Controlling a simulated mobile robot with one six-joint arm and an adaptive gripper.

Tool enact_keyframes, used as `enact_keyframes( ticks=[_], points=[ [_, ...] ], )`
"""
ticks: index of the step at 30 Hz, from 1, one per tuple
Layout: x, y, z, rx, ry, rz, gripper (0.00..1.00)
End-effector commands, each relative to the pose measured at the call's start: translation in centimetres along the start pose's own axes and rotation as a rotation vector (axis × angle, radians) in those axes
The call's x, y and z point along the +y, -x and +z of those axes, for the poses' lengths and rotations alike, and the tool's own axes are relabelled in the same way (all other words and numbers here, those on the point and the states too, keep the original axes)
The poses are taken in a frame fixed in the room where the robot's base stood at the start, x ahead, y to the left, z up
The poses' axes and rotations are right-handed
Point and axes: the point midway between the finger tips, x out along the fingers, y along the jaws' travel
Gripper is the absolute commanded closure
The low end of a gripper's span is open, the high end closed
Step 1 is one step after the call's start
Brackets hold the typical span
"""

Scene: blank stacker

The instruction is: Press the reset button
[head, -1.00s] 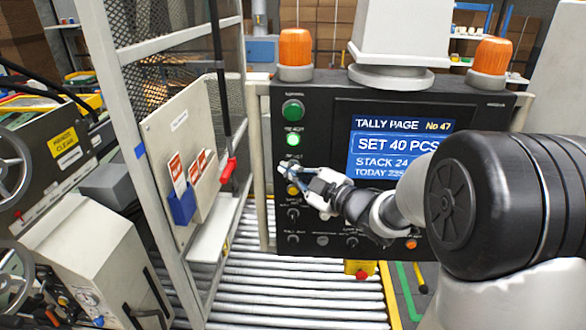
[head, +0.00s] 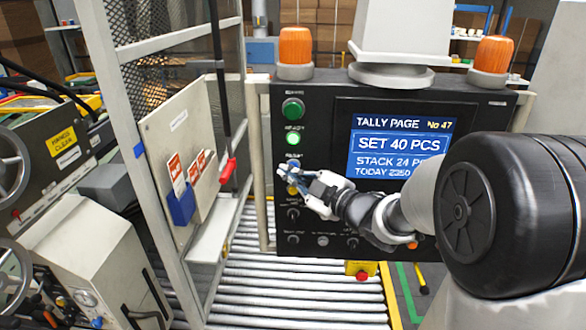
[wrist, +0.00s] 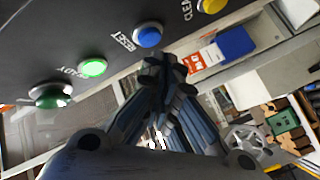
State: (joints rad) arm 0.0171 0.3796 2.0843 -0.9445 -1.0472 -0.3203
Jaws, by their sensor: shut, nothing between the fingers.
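The reset button is a round blue button (wrist: 148,36) on the black control panel (wrist: 40,40), with the word RESET beside it. In the wrist view it shows whole, just above my gripper (wrist: 165,65). My gripper is shut and empty, its fingertips close to the button; I cannot make out any contact. In the head view my gripper (head: 284,174) is in front of the left column of controls and largely covers the reset button.
A lit green READY button (head: 293,139) and a darker green button (head: 293,109) sit above. A yellow CLEAR button (wrist: 212,4) is on the other side of reset. A screen (head: 398,148) is to the right. A mesh-framed post stand (head: 145,150) is to the left.

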Motion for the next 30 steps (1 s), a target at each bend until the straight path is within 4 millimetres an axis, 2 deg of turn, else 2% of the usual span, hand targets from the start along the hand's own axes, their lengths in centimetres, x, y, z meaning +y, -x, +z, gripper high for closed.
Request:
enact_keyframes(
  ticks=[5,18,30],
  points=[
    [-0.2,0.3,-0.2,0.0,0.0,0.0,1.0],
    [-2.4,3.2,-2.3,0.0,0.0,0.0,1.0],
    [-2.5,3.5,-2.6,0.0,0.0,0.0,1.0]
  ],
)
